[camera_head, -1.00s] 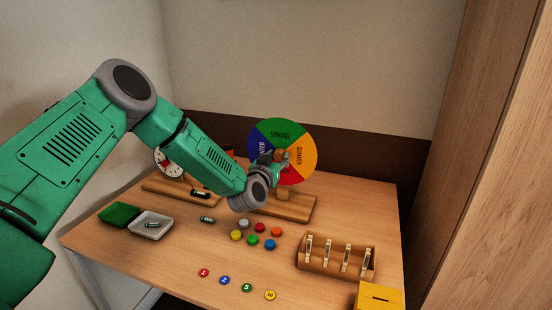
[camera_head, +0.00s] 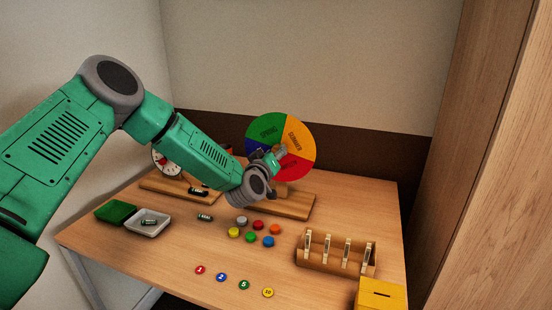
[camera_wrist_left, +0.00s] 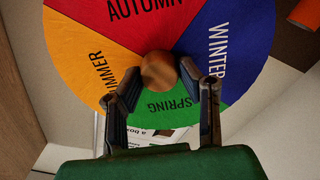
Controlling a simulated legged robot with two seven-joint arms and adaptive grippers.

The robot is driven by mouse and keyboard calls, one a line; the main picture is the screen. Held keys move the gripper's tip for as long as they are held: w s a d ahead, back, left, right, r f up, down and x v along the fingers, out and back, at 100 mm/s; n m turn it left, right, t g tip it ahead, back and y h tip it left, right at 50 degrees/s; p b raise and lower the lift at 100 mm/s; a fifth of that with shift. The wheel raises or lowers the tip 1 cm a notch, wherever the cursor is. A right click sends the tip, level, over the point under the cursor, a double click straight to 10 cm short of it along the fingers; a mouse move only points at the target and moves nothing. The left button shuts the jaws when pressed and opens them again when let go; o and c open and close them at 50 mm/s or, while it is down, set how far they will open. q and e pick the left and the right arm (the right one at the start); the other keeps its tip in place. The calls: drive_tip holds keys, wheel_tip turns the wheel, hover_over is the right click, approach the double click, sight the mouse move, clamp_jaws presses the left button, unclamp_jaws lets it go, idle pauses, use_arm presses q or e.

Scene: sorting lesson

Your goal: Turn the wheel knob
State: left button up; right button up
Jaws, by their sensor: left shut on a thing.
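The season wheel (camera_head: 295,138) stands upright on a wooden base (camera_head: 298,206) at the back of the table, with green, yellow, red and blue sectors. Its round wooden knob (camera_wrist_left: 158,68) shows in the left wrist view at the wheel's centre. My left gripper (camera_head: 274,166) is in front of the wheel, shut on the knob, with one finger on each side in the left wrist view (camera_wrist_left: 160,82). In the head view my gripper hides most of the knob and part of the blue sector. My right gripper is not in view.
A white dial (camera_head: 165,162) stands left of the wheel. Green (camera_head: 115,213) and white (camera_head: 150,226) trays sit at the left. Coloured discs and numbered tokens lie mid-table. A wooden rack (camera_head: 318,262) and a yellow box (camera_head: 380,296) are front right. A wooden panel rises on the right.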

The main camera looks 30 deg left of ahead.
use_arm(q)
drive_tip(key=shift+s+d+f+n+b, duration=0.1)
drive_tip(key=shift+f+n+b, duration=0.05)
drive_tip(key=shift+n+b, duration=1.45)
drive_tip(key=shift+w+a+f+n+b, duration=0.15)
drive_tip(key=shift+n+b, duration=0.85)
drive_tip(key=shift+n, duration=1.05)
drive_tip(key=shift+s+d+f+n+b, duration=0.2)
drive_tip(key=shift+n+b, duration=1.1)
drive_tip(key=shift+n, duration=0.55)
drive_tip(key=o, duration=1.1)
drive_tip(key=shift+o, duration=0.2)
drive_tip(key=shift+w+r, duration=0.1)
drive_tip(key=shift+w, duration=0.15)
drive_tip(key=shift+r, duration=0.1)
